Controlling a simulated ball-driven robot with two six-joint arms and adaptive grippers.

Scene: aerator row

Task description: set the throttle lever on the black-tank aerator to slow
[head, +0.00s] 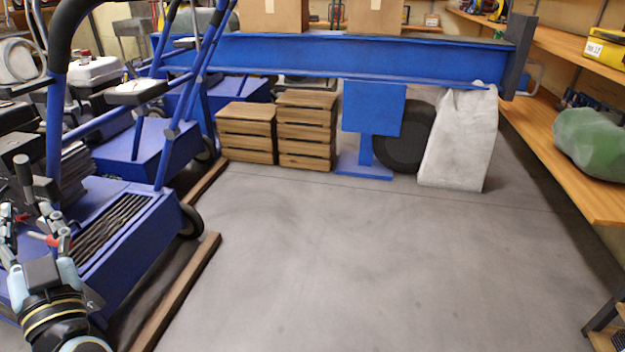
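The nearest blue aerator (130,240) stands at the left edge, with a dark engine and what looks like its black tank (18,118) on top, cut off by the frame. My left gripper (34,222) is at the lower left, in front of this engine, with its fingers spread apart. Small red parts (45,239) show between and near the fingers; I cannot tell which is the throttle lever or whether a finger touches it. The lever's setting cannot be read. My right gripper is out of view.
Behind is another blue aerator with a white tank (97,72). Wooden beams (180,290) edge the row. Wooden crates (306,130), a blue steel beam (340,55) and a pale sack (460,140) stand farther back. Shelves (555,140) line the right; the middle floor is clear.

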